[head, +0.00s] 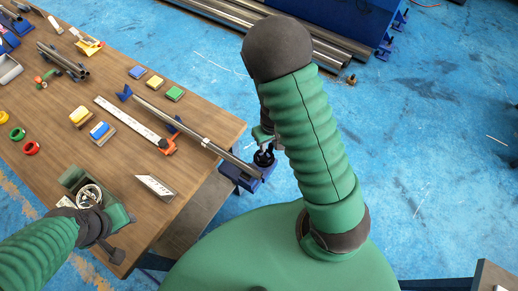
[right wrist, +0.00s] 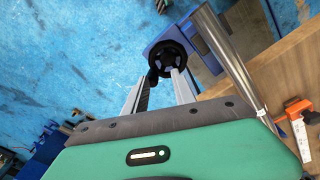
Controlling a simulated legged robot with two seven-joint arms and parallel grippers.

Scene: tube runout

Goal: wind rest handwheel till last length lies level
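The rest's black handwheel (head: 264,158) is beside a blue rest (head: 240,176) at the table's right end. In the right wrist view, the handwheel (right wrist: 170,57) is at the fingertips. A grey metal tube (head: 190,131) lies across blue supports, its near end over the blue rest. The tube also shows in the right wrist view (right wrist: 222,58). My right gripper (head: 264,136) is at the handwheel with fingers apart; contact is unclear. My left gripper (head: 92,216) is at the table's near edge, by a pale spoked wheel (head: 88,195); its fingers are not clear.
A white ruler strip (head: 128,118) and an orange clamp (head: 168,147) lie beside the tube. A pale angled block (head: 155,186) lies near the table's edge. Coloured blocks and rings are on the left. Long pipes (head: 320,50) lie on the blue floor behind.

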